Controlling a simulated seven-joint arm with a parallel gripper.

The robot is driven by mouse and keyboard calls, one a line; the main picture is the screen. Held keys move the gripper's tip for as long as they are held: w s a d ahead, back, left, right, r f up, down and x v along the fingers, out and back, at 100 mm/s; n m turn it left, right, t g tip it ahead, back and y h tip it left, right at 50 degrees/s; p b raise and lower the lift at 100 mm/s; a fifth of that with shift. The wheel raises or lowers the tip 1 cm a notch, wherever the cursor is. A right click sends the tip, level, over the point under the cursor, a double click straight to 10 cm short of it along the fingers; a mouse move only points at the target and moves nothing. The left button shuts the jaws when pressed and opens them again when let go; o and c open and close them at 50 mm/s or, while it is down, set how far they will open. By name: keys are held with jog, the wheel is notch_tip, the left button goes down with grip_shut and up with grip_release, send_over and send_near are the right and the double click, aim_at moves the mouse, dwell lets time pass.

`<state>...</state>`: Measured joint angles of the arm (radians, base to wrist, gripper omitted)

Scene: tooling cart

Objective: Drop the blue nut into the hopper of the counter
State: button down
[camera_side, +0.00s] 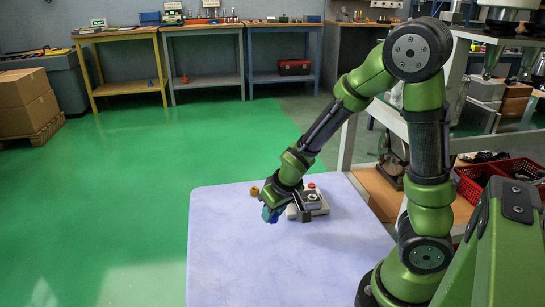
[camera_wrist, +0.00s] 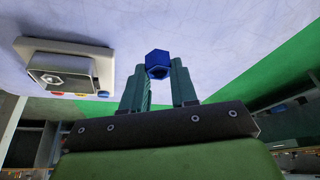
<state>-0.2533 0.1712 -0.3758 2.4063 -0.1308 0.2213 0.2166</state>
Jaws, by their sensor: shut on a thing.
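The blue nut (camera_wrist: 157,58) is a hexagonal piece with a dark hole, held between the tips of my gripper (camera_wrist: 160,76) in the wrist view. In the side view my gripper (camera_side: 270,211) is low over the table, and its fingers partly hide the nut. The counter (camera_side: 318,203) is a light grey box just right of my gripper, with a red button on top. In the wrist view the counter (camera_wrist: 103,58) is at the left, apart from the nut. Its raised hopper (camera_wrist: 62,76) has a hexagon mark and coloured spots beside it.
A small orange-yellow piece (camera_side: 254,191) lies on the pale table (camera_side: 235,265) behind my gripper. The table's front and left are clear. A shelf with red baskets (camera_side: 475,180) stands to the right, and workbenches (camera_side: 200,35) line the back wall.

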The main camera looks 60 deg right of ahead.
jog(key=s+d+r+m+g+h, duration=0.15)
jog(key=d+r+m, duration=0.45)
jog(key=d, duration=0.6)
jog(key=shift+h, duration=0.25)
jog(key=shift+d+f, duration=0.15)
jog(key=shift+f, duration=2.2)
jog(key=c, duration=0.8)
grip_release()
jog(key=shift+w, duration=0.1)
jog(key=shift+r, duration=0.15)
jog(key=v, duration=1.6)
jog(key=shift+s+r, duration=0.3)
